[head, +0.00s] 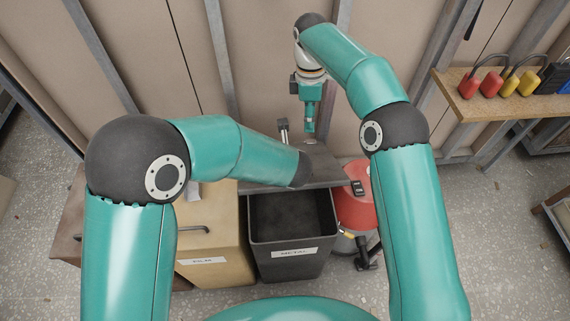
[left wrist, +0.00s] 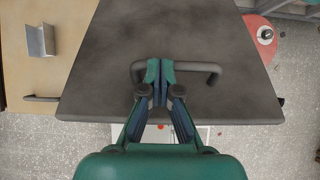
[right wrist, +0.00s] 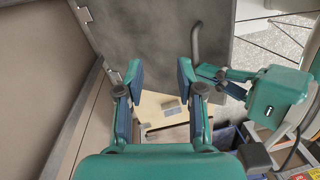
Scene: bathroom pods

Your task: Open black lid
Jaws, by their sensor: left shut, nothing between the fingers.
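The black lid (head: 322,160) of the bin labelled METAL (head: 290,262) is partly raised; the bin's dark inside shows below its front edge. Its bar handle (left wrist: 205,68) shows in the left wrist view and also in the right wrist view (right wrist: 197,45). My left gripper (left wrist: 159,75) is shut and empty, its fingertips overlapping the handle in view; contact is unclear. It is hidden in the head view but shows in the right wrist view (right wrist: 208,72). My right gripper (head: 309,126) is open and empty, pointing down near the lid's hinge side (right wrist: 160,75).
A beige bin labelled FILM (head: 215,262) stands left, with a handle and a small metal bracket (left wrist: 41,40) on its lid. A red-lidded bin (head: 355,205) stands right. A wall lies behind. A wooden shelf (head: 480,105) with padlocks is at the right.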

